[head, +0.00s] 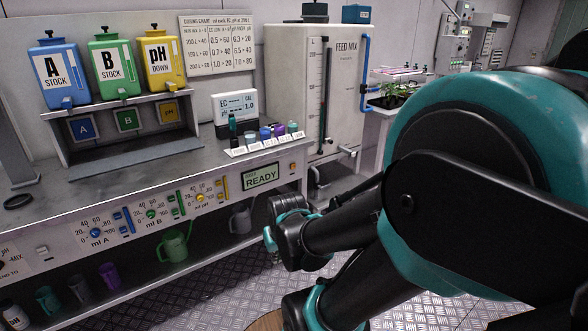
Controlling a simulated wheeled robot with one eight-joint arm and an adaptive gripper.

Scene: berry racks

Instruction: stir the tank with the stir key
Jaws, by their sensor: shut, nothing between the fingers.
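The tank labelled FEED MIX (345,80) stands at the back centre, a pale box with a level scale and a dark vertical tube on its front. A black fitting (315,12) sits on its top. I cannot make out a stir key with certainty. My arm fills the right side, and its black and teal joints reach left in front of the tank's lower part. My gripper's fingers do not show.
The counter holds A, B and pH stock containers (113,70), an EC meter (235,107) and small coloured items (265,133). A READY display (261,176) is on its front. Green (174,243) and grey (241,218) jugs stand below. Plants (393,95) stand behind my arm.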

